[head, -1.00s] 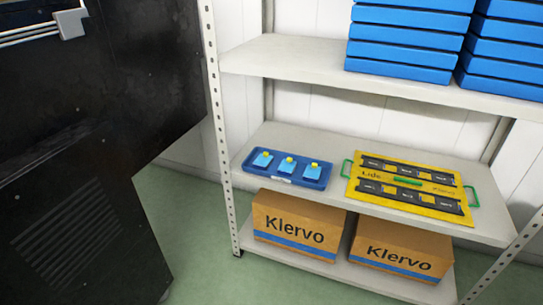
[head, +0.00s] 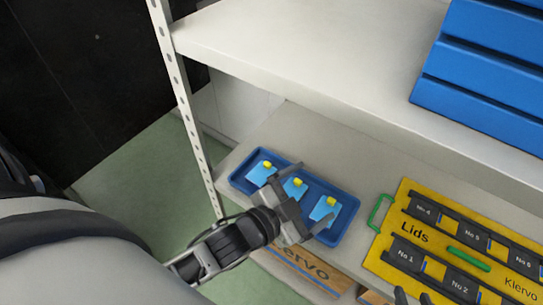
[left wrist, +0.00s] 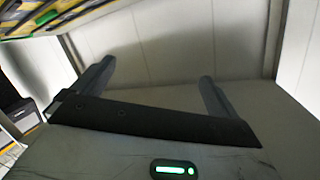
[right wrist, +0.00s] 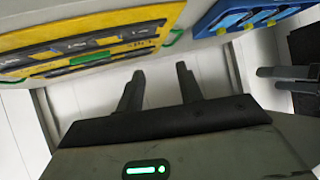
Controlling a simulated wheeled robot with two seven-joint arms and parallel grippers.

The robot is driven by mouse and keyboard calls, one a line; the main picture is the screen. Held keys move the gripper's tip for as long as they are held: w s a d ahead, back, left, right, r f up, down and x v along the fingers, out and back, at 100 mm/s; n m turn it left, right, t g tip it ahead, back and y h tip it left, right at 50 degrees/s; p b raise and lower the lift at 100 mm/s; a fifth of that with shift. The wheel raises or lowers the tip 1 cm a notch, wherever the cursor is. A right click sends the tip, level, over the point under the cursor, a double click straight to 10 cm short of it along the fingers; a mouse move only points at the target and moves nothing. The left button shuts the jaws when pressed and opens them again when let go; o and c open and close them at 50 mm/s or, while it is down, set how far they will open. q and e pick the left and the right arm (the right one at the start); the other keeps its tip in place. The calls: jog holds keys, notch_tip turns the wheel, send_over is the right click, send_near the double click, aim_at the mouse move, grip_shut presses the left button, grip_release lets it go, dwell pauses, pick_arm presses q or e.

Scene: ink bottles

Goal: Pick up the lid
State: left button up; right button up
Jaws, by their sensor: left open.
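A yellow board (head: 415,225) marked "Lids" lies on the lower shelf and carries two rows of dark numbered pieces (head: 404,252). I cannot tell lids from holders there. The board is cut off at the right. A blue tray (head: 346,233) to its left holds three light blue bottles (head: 260,174) with yellow tops. My left gripper (head: 316,198) is open and empty, in front of the tray and partly covering it. Its spread fingers show in the left wrist view (left wrist: 155,75). My right gripper (head: 411,297) barely shows at the bottom edge; the right wrist view (right wrist: 160,70) shows it open and empty.
The upper shelf (head: 300,65) hangs over the lower one, with blue boxes (head: 480,90) on it. A perforated post (head: 185,100) stands at the left. A cardboard box (head: 300,272) sits below the tray. Green handles (head: 380,211) stick out from the board.

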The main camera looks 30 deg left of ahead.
pick_arm(q)
jog(key=w+d+r+m+h+b, duration=0.35)
jog(key=d+r+m+h, duration=0.5)
jog(key=m, duration=0.85)
jog(key=m+g+y+b, duration=0.5)
jog(key=m+g+y, duration=0.9)
jog(key=m, duration=1.5)
send_over(261, 173)
notch_tip(261, 173, down, 12)
jog(key=shift+g+h, duration=0.25)
jog(key=shift+g, duration=0.15)
jog(key=f, duration=0.5)
jog(key=shift+w+a+f+b, duration=0.1)
jog(key=shift+w+f+b, duration=0.2)
jog(key=shift+b, duration=0.05)
jog(key=shift+s+f, duration=0.1)
jog(key=shift+f, duration=0.65)
notch_tip(261, 173, down, 4)
jog(key=shift+s+r, duration=0.15)
jog(key=shift+f, duration=0.25)
jog(key=c, duration=1.1)
pick_arm(e)
jog(key=shift+t+y, duration=0.3)
jog(key=shift+t, duration=0.1)
jog(key=f, duration=0.2)
jog(key=a+f, duration=0.1)
jog(key=f, duration=0.1)
jog(key=shift+s+f, duration=0.1)
jog(key=shift+s, duration=0.3)
